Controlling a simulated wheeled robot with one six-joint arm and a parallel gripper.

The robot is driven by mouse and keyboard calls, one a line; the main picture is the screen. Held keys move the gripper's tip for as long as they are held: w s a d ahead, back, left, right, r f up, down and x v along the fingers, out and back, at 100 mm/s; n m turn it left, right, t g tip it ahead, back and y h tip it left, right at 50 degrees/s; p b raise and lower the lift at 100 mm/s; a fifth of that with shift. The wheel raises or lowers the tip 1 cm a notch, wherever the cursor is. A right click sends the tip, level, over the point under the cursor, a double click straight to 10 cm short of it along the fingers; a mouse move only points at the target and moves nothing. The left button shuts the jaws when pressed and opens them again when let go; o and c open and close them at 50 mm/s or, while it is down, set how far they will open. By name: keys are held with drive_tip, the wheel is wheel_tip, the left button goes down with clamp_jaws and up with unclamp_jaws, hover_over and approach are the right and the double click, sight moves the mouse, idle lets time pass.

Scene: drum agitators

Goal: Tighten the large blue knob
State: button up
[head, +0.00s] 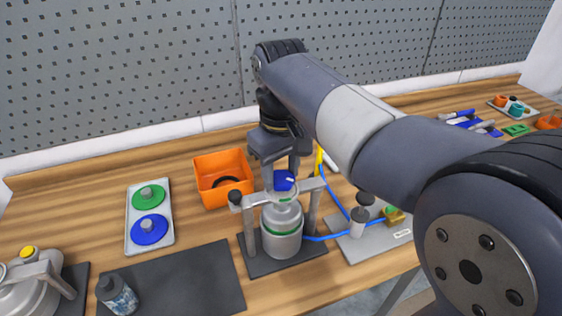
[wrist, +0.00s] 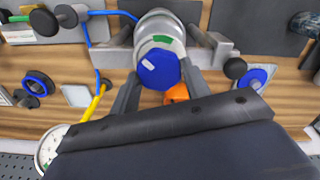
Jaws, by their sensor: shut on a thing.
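The large blue knob (head: 284,181) sits on top of the grey metal drum (head: 282,232), which stands in a bracket frame with two uprights. In the wrist view the knob (wrist: 159,70) shows as a blue faceted cap with a white mark, between the two fingers. My gripper (wrist: 158,78) is shut on the knob from above, one finger on each side. In the head view my gripper (head: 282,175) points down over the drum and partly hides the knob.
An orange bin (head: 222,170) stands behind and left of the drum. A tray (head: 165,190) with a green and a blue disc lies further left, and a dark mat (head: 190,283) in front. A blue hose (head: 318,239) runs right from the drum to a grey plate.

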sight(282, 176)
drive_tip(key=m, duration=0.1)
drive_tip(key=m+p, duration=0.1)
drive_tip(key=m, duration=0.1)
drive_tip(key=m+p, duration=0.1)
drive_tip(key=shift+r+m, duration=0.25)
drive_tip(key=shift+m, duration=0.05)
drive_tip(key=m+p, duration=0.2)
drive_tip(key=m, duration=0.2)
drive_tip(key=shift+w+m, duration=0.1)
drive_tip(key=shift+m, duration=0.3)
drive_tip(key=o, duration=1)
drive_tip(key=shift+f, duration=0.15)
wheel_tip(282, 176, up, 11)
drive_tip(key=shift+f, duration=0.15)
wheel_tip(282, 176, down, 11)
drive_tip(key=shift+r, duration=0.1)
idle(0.5)
